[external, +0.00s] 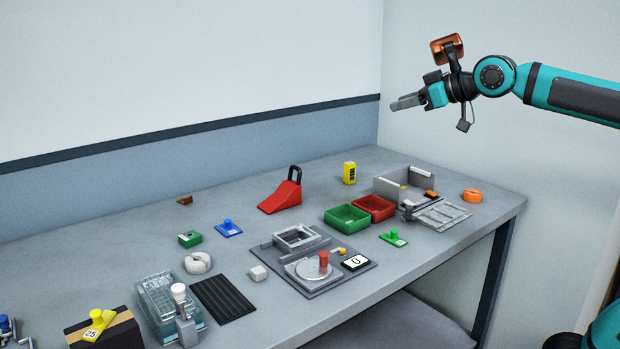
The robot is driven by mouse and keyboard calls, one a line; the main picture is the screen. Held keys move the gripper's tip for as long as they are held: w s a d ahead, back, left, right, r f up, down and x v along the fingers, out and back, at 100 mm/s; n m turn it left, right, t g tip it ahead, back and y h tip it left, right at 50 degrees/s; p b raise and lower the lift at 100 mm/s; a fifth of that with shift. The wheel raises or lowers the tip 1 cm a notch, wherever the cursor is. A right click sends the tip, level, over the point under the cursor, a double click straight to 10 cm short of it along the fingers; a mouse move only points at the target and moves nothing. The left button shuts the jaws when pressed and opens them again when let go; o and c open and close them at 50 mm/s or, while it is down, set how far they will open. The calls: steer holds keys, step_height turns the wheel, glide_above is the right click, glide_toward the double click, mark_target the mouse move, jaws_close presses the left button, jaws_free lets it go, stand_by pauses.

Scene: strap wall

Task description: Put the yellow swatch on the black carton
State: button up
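The yellow swatch (96,329) is a small flat plate with a round knob and a white label reading 25. It lies on top of the black carton (124,338), across the tan band (118,319), at the bottom left. My gripper (394,106) is high above the back right of the table, far from both. Its fingers point left and show side-on, so I cannot tell whether they are open or shut. I see nothing held in it.
A clear rack (158,303) stands right of the carton, with a ribbed black mat (222,298) beyond. Blue (229,232) and green (393,243) knobbed plates, a grey fixture (340,283), a red wedge (280,198) and green (347,220) and red bins (376,211) occupy the table.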

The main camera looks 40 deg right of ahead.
steer(key=s+d+f+m+t+h, duration=0.2)
steer(key=s+d+f, duration=0.2)
steer(key=s+d, duration=0.3)
steer(key=s+d+f+m+t+h, duration=0.2)
steer(key=s+d+f, duration=0.2)
steer(key=s+d, duration=0.3)
steer(key=shift+s+d+f+m+t, duration=0.2)
steer(key=shift+s+f+m+t, duration=0.15)
steer(key=shift+s, duration=0.45)
steer(key=shift+r, duration=0.1)
